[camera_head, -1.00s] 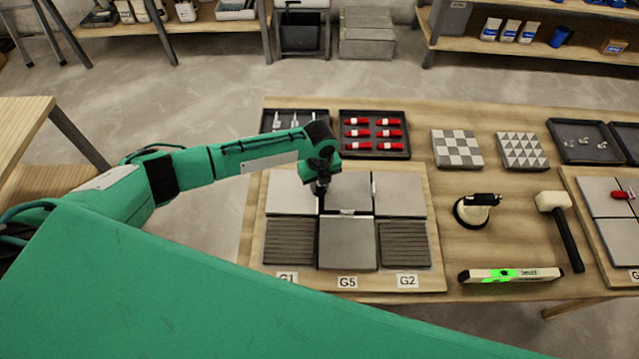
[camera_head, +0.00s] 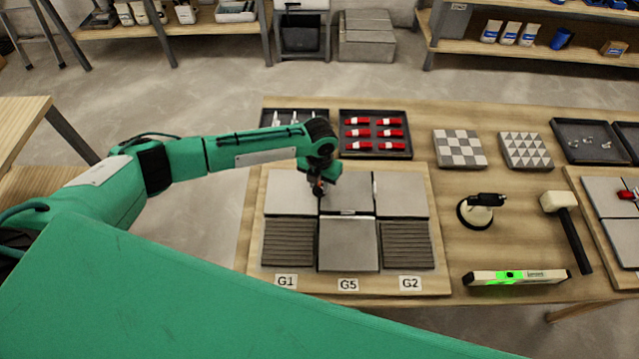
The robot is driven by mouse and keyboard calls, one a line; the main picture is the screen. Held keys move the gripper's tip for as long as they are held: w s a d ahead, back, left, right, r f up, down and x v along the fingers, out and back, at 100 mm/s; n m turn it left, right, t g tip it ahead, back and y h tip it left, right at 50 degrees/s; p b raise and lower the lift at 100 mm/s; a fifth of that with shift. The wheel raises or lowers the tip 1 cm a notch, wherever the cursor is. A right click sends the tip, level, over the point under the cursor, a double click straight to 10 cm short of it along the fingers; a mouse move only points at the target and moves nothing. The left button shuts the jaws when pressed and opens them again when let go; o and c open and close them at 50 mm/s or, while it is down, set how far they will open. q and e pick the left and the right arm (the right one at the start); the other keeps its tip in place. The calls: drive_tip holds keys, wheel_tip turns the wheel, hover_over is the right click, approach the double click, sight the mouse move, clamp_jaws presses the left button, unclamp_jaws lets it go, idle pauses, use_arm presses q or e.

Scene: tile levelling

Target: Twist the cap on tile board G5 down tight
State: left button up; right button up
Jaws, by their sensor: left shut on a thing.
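The tile board (camera_head: 440,283) lies on the wooden table, with labels G1, G5 (camera_head: 348,284) and G2 along its front edge. It carries smooth grey tiles and two ribbed dark tiles, with the G5 tile (camera_head: 348,245) at front middle. My left gripper (camera_head: 319,190) points down over the seam between the back left tile (camera_head: 291,192) and the back middle tile (camera_head: 346,192). Small metal clips (camera_head: 348,213) show at the seams. My right gripper is out of view.
A black tray of red caps (camera_head: 375,154) and another tray (camera_head: 275,118) of clips stand behind the board. A suction cup (camera_head: 478,211), a mallet (camera_head: 567,230) and a spirit level (camera_head: 515,277) lie to the right, before a second tile board (camera_head: 595,240).

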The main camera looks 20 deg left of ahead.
use_arm(q)
drive_tip(key=shift+m, duration=0.6)
drive_tip(key=o, duration=1)
wheel_tip(320, 180, up, 14)
drive_tip(key=b, duration=0.3)
drive_tip(key=shift+f, duration=0.1)
